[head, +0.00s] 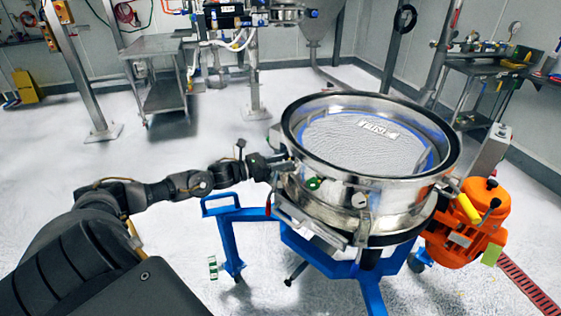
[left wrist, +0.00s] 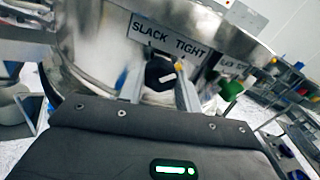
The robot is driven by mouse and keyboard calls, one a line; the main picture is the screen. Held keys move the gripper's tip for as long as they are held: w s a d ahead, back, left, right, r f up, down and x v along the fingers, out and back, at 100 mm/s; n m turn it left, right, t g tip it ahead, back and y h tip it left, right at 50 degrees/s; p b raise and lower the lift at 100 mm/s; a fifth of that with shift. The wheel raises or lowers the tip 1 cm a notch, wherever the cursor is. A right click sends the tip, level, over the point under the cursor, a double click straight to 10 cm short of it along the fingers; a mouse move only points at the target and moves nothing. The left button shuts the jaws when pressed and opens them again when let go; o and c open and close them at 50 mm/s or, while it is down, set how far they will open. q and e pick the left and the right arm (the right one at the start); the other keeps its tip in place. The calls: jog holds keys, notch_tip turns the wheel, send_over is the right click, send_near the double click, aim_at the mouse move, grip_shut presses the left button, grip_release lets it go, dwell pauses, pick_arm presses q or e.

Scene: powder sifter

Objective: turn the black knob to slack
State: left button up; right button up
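The black knob (left wrist: 159,74) shows in the left wrist view on the sifter's steel side, below a white "SLACK TIGHT" label (left wrist: 168,37). A pale mark on its face sits towards the right, on the TIGHT side. My left gripper (left wrist: 160,83) has its two fingers apart, one on each side of the knob; whether they touch it is unclear. In the head view my left gripper (head: 276,163) reaches the left side of the round steel sifter (head: 340,198), and the black knob cannot be made out there. My right gripper is not in view.
A green knob (left wrist: 231,88) with a similar label sits to the right of the black knob. The sifter stands on a blue wheeled frame (head: 318,258), with an orange motor (head: 471,222) at its right. Open floor lies to the left, before a steel table (head: 160,47).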

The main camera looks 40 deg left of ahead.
pick_arm(q)
jog(key=c, duration=0.4)
jog(key=shift+c, duration=0.2)
jog(key=shift+n, duration=0.4)
jog(key=n+p, duration=0.1)
jog(key=n, duration=1.6)
jog(key=shift+a+r, duration=0.1)
jog(key=o, duration=1)
jog(key=shift+c, duration=0.2)
